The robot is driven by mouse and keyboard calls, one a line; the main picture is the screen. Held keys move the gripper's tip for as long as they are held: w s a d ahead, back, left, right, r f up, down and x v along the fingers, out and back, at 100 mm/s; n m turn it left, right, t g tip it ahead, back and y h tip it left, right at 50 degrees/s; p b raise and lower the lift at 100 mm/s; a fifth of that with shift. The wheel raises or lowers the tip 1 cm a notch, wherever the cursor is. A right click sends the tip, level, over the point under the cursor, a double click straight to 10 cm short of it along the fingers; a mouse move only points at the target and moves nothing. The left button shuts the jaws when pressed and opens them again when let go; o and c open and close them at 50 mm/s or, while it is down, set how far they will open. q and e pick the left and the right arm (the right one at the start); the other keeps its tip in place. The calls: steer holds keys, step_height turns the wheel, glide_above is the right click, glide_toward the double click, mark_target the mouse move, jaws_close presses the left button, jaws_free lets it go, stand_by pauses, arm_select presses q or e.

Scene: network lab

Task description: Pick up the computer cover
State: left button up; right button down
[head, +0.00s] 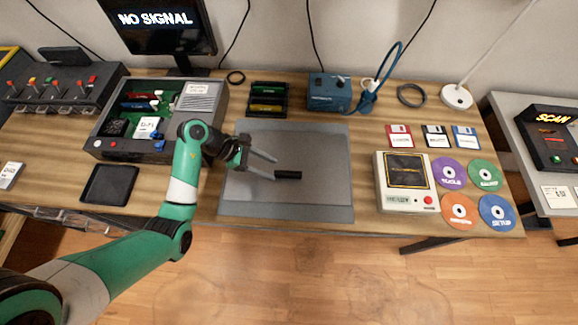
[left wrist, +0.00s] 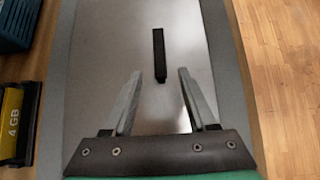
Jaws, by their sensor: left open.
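The computer cover (head: 325,190) is a flat grey panel lying on the wooden table, with a short black handle (head: 288,175) on it. In the left wrist view the cover (left wrist: 200,45) fills the middle, and its black handle (left wrist: 159,52) runs away from me. My left gripper (head: 275,169) is open and empty over the cover, just left of the handle. In the left wrist view, the handle's near end lies in line with the gap between the fingertips (left wrist: 160,73). I cannot tell the exact height above the cover. My right gripper is not in view.
An open computer case (head: 212,103) stands left of the cover. Behind are memory modules (head: 268,98) and a blue box (head: 329,93). A cream device (head: 408,203), floppy disks and discs lie to the right. A small black tray (head: 109,185) sits at the front left.

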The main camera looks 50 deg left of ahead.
mark_target(281, 173)
arm_select(q)
steer(key=b+x, duration=0.2)
steer(key=x, duration=0.3)
steer(key=shift+w+d, duration=0.15)
steer(key=shift+d, duration=0.1)
steer(key=shift+r, duration=0.1)
jaws_close()
stand_by(1.1)
